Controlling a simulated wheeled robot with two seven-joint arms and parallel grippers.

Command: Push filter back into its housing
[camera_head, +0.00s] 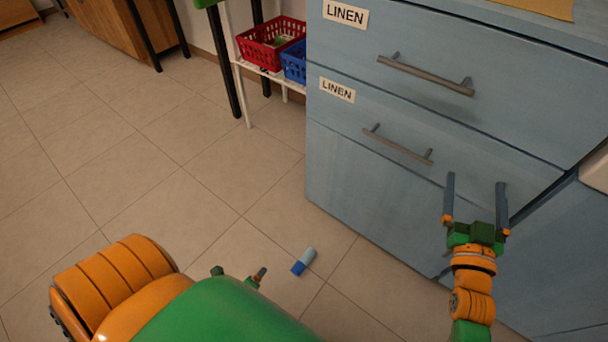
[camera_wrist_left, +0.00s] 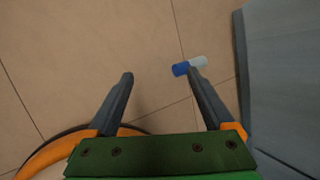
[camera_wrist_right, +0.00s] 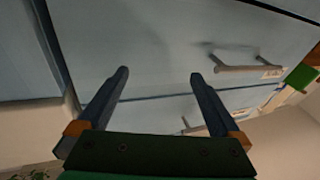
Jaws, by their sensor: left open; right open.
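I cannot make out a filter or a housing in any view. My right gripper (camera_head: 475,183) is open and empty, in front of the blue cabinet's lower right part. In the right wrist view its fingers (camera_wrist_right: 160,76) are apart, with the cabinet front behind them. My left gripper (camera_head: 239,275) is low, partly hidden behind my own arm. In the left wrist view its fingers (camera_wrist_left: 160,76) are apart and empty above the floor. A small blue and pale-blue cylinder (camera_head: 303,262) lies on the floor; it also shows beyond the right finger in the left wrist view (camera_wrist_left: 181,69).
The blue cabinet (camera_head: 345,175) has drawers labelled LINEN with bar handles (camera_head: 425,75); the drawers look shut. A red basket (camera_head: 262,52) and a blue basket (camera_head: 293,68) stand on a white rack. A wooden cabinet (camera_head: 115,30) stands at the back. The tiled floor at left is clear.

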